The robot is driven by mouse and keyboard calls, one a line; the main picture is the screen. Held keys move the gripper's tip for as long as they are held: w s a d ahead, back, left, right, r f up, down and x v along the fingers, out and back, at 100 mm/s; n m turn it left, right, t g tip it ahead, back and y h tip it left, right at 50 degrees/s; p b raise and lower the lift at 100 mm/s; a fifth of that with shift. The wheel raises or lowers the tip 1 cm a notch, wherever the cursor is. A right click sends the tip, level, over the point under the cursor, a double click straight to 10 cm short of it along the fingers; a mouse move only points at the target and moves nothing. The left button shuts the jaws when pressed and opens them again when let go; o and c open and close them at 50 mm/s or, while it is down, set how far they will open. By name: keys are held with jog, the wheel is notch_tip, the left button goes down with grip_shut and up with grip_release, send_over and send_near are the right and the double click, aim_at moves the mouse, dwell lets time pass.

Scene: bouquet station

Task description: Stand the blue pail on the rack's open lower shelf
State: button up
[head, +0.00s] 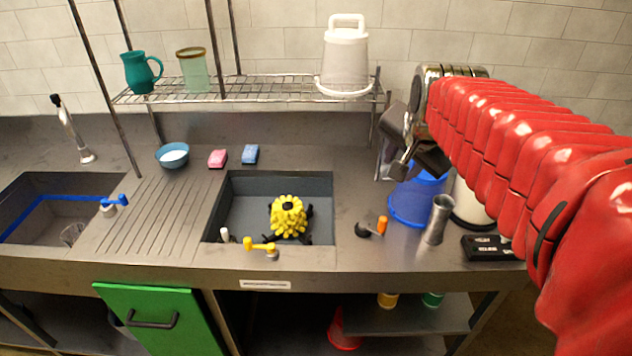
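The blue pail (409,208) stands on the steel counter right of the sink, its upper part hidden behind my gripper. My gripper (408,166) points down at the top of the pail. Its dark fingers overlap the pail's rim in this view. I cannot tell whether they touch it, or whether they are open or shut. The wire rack's shelf (265,90) is above the counter at the back. It holds a teal pitcher (139,74), a pale green glass (193,72) and a white pail (344,62). The shelf is bare between the glass and the white pail.
A metal cup (438,220), a white container (471,205) and a black box (490,247) stand close right of the blue pail. An orange-handled tool (377,228) lies left of it. The sink (226,205) holds a yellow knobbly object (288,215). Rack posts rise at left.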

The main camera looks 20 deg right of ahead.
jog(key=s+a+f+n+y, duration=0.1)
jog(key=s+a+f+n, duration=0.3)
jog(key=s+a+n, duration=0.2)
jog(key=s+a+f+n+g+y, duration=0.1)
jog(key=s+a+f+n, duration=0.3)
jog(key=s+a, duration=0.5)
jog(key=shift+a+f+n, duration=0.2)
jog(key=shift+n, duration=0.8)
